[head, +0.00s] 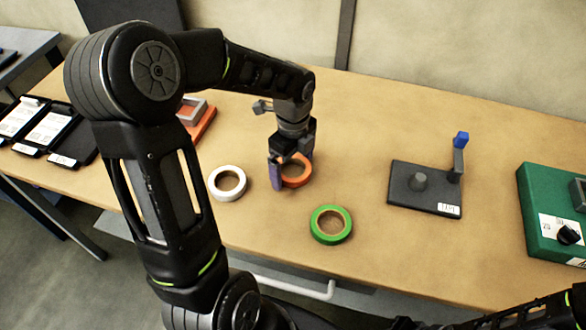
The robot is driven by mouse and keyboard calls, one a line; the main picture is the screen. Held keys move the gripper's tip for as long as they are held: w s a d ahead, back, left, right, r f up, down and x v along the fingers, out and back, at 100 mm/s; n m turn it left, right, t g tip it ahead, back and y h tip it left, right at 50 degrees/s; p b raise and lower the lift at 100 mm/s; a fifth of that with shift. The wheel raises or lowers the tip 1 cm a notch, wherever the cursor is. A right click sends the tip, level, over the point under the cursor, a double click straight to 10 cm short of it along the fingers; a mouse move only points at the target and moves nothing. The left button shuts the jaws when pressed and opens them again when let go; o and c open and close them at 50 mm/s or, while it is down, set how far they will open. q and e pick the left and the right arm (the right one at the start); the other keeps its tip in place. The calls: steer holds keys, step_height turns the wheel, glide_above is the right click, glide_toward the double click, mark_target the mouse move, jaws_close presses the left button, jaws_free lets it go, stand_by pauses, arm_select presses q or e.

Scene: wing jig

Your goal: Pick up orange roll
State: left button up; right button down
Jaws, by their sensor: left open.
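The orange roll (304,180) lies flat on the wooden table, between a white roll and a green roll. My left gripper (285,184) points down over the orange roll, with its fingers apart. One finger stands at the roll's left side; the gripper hides the roll's upper left part. I cannot tell whether the fingers touch it. Part of my right arm (545,309) shows at the bottom right; its gripper is not visible.
The white roll (214,187) lies close to the left and the green roll (318,229) in front. A dark plate with a blue-topped lever (405,197) and a green box (540,200) stand to the right. Dark trays (72,150) sit at the far left. Table between rolls and plate is clear.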

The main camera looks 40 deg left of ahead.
stand_by(0.3)
arm_select(q)
steer(key=c, duration=1.5)
steer(key=shift+o, duration=0.2)
steer(key=shift+r, duration=0.1)
step_height(320, 180, up, 10)
steer(key=shift+b, duration=0.35)
